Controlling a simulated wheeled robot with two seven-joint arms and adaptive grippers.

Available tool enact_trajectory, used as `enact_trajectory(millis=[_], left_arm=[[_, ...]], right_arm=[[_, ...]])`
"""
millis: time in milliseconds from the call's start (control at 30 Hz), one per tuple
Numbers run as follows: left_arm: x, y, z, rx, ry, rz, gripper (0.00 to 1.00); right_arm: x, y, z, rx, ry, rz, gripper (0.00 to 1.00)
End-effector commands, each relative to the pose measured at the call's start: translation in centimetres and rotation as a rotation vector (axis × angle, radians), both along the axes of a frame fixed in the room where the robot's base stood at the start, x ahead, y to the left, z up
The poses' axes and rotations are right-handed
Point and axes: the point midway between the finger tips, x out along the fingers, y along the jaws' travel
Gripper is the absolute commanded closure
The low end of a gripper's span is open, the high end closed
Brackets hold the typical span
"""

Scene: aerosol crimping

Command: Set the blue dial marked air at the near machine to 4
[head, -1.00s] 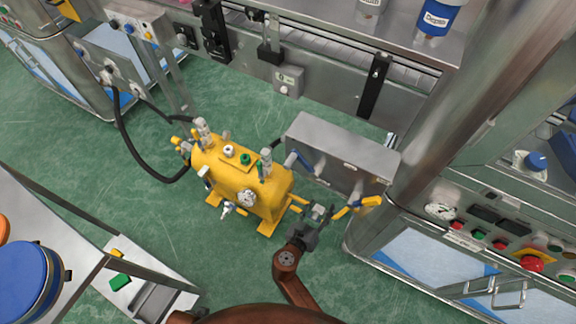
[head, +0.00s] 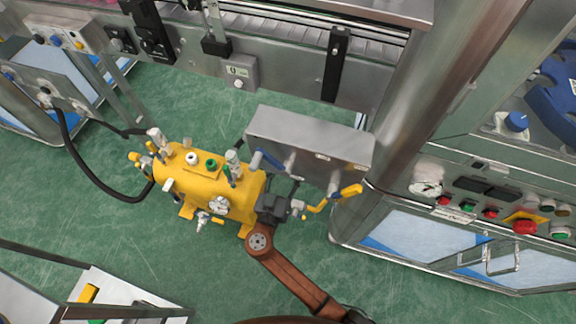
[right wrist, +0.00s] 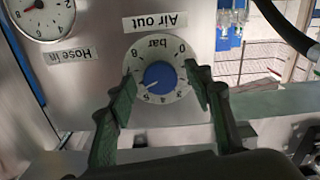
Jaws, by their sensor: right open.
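The blue dial (right wrist: 159,77) sits on a round white bar scale under an "Air out" label, upside down in the right wrist view. A small light mark on it points toward the lower left of the scale; I cannot read its exact value. The open green-padded fingers of my right gripper (right wrist: 161,72) stand on either side of the dial. Whether they touch it is unclear. In the head view my right gripper (head: 290,207) is at the front of the grey metal box (head: 310,136); the dial cannot be made out there. My left gripper is not in view.
A yellow tank (head: 205,186) with valves and a gauge stands just left of my right gripper. A yellow-handled valve (head: 347,191) is close on its right. A pressure gauge (right wrist: 42,14) is beside the dial. A control panel with a red button (head: 524,227) is farther right.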

Motion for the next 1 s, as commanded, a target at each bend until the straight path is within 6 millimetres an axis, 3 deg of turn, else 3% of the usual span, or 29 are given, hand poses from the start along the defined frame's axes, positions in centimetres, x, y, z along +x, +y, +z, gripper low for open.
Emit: enact_trajectory(millis=[200, 800, 1000], left_arm=[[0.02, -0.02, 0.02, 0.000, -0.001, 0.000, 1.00], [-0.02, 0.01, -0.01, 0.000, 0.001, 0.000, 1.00], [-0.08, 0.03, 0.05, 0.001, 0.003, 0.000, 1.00]], right_arm=[[0.02, -0.01, 0.03, 0.000, 0.000, 0.000, 0.54], [0.00, -0.01, -0.02, 0.000, 0.001, 0.000, 0.95], [-0.01, -0.02, -0.01, -0.014, 0.006, 0.000, 0.95]])
